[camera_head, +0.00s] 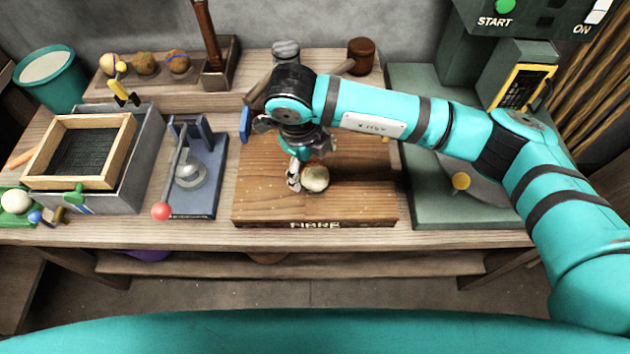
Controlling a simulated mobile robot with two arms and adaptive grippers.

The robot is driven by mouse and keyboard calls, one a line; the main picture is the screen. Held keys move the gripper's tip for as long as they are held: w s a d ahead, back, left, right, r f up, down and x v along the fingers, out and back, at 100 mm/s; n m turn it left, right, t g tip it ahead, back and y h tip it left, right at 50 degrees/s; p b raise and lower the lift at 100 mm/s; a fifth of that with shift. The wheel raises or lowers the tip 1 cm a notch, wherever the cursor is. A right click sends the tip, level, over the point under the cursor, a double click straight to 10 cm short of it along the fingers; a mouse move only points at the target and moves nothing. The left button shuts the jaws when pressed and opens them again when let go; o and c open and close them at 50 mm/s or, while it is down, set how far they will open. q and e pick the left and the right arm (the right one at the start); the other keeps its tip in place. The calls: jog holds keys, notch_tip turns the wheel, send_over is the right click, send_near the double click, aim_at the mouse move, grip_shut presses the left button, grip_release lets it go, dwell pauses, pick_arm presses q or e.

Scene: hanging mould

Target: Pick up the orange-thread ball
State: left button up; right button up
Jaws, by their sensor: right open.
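Three small round balls sit on the raised back shelf. A pale beige lump (315,179) lies on the wooden FIBRE board (360,205). My right gripper (306,168) is open above the board, close beside this lump, partly hidden by its wrist. My left gripper is not in view.
Left of the board stand a blue lever press (207,190) with a red knob and a grey bin (145,150) with a wooden-framed screen (40,158). A mallet (208,35) stands behind. A green machine (410,205) is at right.

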aim_at(313, 171)
jog(key=f+b, duration=0.1)
jog(key=f, duration=0.3)
jog(key=w+f+b, duration=0.1)
jog(key=f, duration=0.2)
jog(key=shift+w+d+b, duration=0.1)
jog(key=shift+d+b, duration=0.25)
jog(key=shift+d, duration=0.05)
jog(key=shift+c, duration=0.4)
jog(key=shift+r, duration=0.1)
jog(key=c, duration=1.2)
jog(key=shift+r, duration=0.1)
